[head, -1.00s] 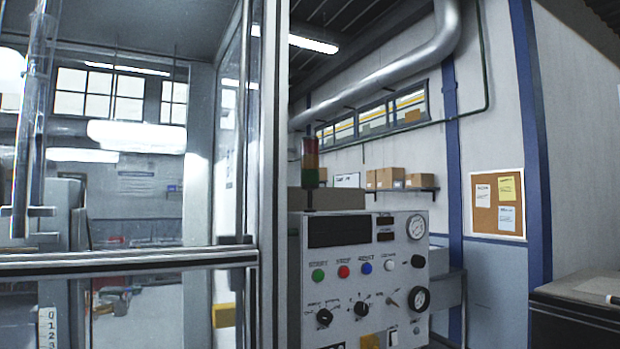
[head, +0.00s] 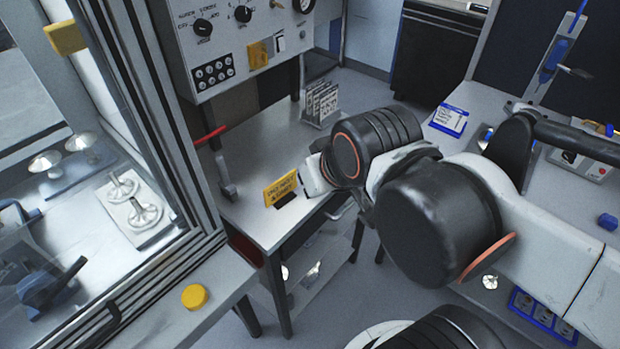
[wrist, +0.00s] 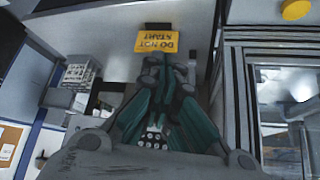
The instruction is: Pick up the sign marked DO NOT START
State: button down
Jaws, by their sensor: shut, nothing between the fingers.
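The yellow sign (head: 280,187) with dark lettering stands tilted in a dark base (head: 287,199) near the front edge of a grey bench, in the head view. In the wrist view the sign (wrist: 158,43) appears upside down and reads DO NOT START. My gripper (wrist: 166,70) is shut and empty, its fingertips appearing just below the sign in the wrist view. A gap between fingertips and sign cannot be judged there. In the head view the white end of my arm is right of the sign, and the fingers are mostly hidden.
A control panel (head: 225,45) stands behind the bench (head: 245,150). A rack of cards (head: 322,103) is at the bench's back right, and a red-handled lever (head: 211,136) is left of the sign. A glazed machine frame (head: 165,130) and a yellow button (head: 194,296) are at the left.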

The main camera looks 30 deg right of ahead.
aim_at(279, 192)
jog(key=k+u, duration=0.35)
jog(key=k, duration=0.4)
jog(key=k+j+u, duration=0.15)
jog(key=k+u, duration=0.2)
jog(key=k, duration=0.4)
